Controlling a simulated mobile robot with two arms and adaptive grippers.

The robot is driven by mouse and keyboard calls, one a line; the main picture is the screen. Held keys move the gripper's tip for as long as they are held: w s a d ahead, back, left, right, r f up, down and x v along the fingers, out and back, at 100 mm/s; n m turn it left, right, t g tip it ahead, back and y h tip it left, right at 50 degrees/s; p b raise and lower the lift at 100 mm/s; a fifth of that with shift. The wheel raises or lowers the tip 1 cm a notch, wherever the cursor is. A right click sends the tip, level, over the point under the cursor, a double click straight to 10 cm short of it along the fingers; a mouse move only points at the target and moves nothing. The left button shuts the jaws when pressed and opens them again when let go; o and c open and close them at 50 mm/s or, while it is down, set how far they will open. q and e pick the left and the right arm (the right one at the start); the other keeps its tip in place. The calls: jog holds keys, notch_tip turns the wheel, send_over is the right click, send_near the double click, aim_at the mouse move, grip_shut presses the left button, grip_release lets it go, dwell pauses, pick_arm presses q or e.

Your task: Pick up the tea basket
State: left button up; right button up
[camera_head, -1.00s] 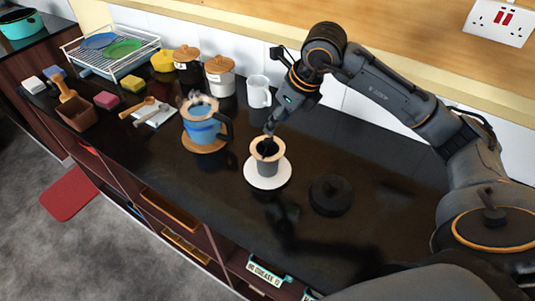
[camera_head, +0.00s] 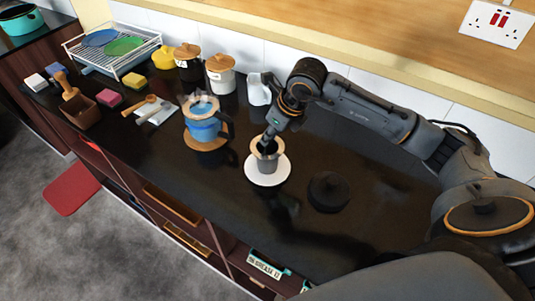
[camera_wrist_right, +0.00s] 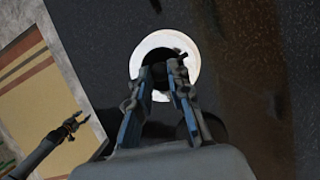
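The tea basket looks to be the small grey cylinder with a tan rim (camera_head: 267,161), upright on a white saucer (camera_head: 267,178) on the dark counter. My right gripper (camera_head: 266,146) points down at its mouth, with the fingertips at or just inside the rim; contact is unclear. In the right wrist view the right gripper (camera_wrist_right: 161,68) has its fingers apart over the saucer (camera_wrist_right: 140,55), and they hide most of the basket. My left gripper (camera_wrist_right: 80,122) shows small at the lower left of that view, its fingers apart and empty.
A blue kettle (camera_head: 203,128) on a wooden coaster stands left of the saucer. A dark round lid (camera_head: 329,192) lies to the right. A white jug (camera_head: 258,90) and lidded jars (camera_head: 220,75) stand behind. The front of the counter is clear.

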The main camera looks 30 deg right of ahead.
grip_shut()
